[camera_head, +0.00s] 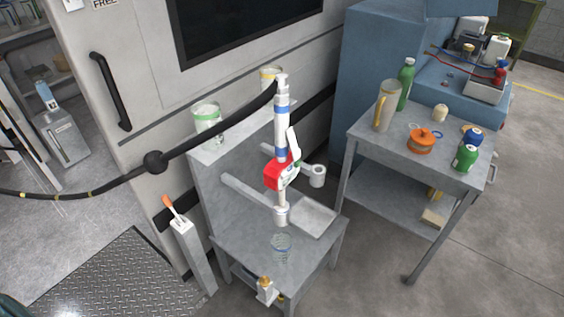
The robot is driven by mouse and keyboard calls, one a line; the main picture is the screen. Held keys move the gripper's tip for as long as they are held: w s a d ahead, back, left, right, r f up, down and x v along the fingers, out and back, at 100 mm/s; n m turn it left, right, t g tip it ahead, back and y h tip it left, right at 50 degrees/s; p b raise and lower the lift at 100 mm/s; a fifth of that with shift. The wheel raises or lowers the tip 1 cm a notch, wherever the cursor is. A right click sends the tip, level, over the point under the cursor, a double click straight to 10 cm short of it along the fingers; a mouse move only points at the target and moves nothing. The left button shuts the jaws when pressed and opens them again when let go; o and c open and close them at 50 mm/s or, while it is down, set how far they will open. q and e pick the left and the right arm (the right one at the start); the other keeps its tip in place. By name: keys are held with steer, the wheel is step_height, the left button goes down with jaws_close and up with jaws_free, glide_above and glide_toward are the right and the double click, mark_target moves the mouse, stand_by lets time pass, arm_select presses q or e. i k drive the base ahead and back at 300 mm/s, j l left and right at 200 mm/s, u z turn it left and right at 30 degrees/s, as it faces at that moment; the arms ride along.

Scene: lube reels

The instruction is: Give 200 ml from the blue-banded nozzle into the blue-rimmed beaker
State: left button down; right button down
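The blue-banded nozzle (282,118) is white with blue bands and a red body (277,173) at its trigger. It hangs nearly upright, its lower end at a grey cup-like holder (281,214) on an arm of the grey stand. A black hose (215,131) runs from its top to the left. A clear beaker (281,250) stands on the stand's lower shelf below the nozzle. Its rim looks faintly bluish; its fill level cannot be read. Neither of my grippers is in view.
A green-rimmed beaker (207,117) and a yellow-rimmed beaker (270,78) stand on the upper ledge. An empty grey holder (317,176) sits right of the nozzle. A grey table (365,150) with a jug, bottles and an orange pot stands right. A grey post (188,250) stands left.

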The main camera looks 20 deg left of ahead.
mark_target(296, 153)
steer(key=l+u, duration=0.15)
steer(key=u, duration=0.25)
steer(key=i+l+u, duration=0.1)
steer(key=u, duration=0.25)
steer(key=l+u, duration=0.25)
steer(key=u, duration=0.15)
steer(key=l+u, duration=0.2)
steer(key=l, duration=0.45)
steer(key=k+l+u, duration=0.2)
steer(key=l, duration=0.45)
steer(key=l+u, duration=0.25)
steer(key=l, duration=0.4)
steer(key=k+l, duration=0.1)
steer(key=l, duration=0.35)
steer(key=k+l, duration=0.1)
steer(key=l, duration=0.35)
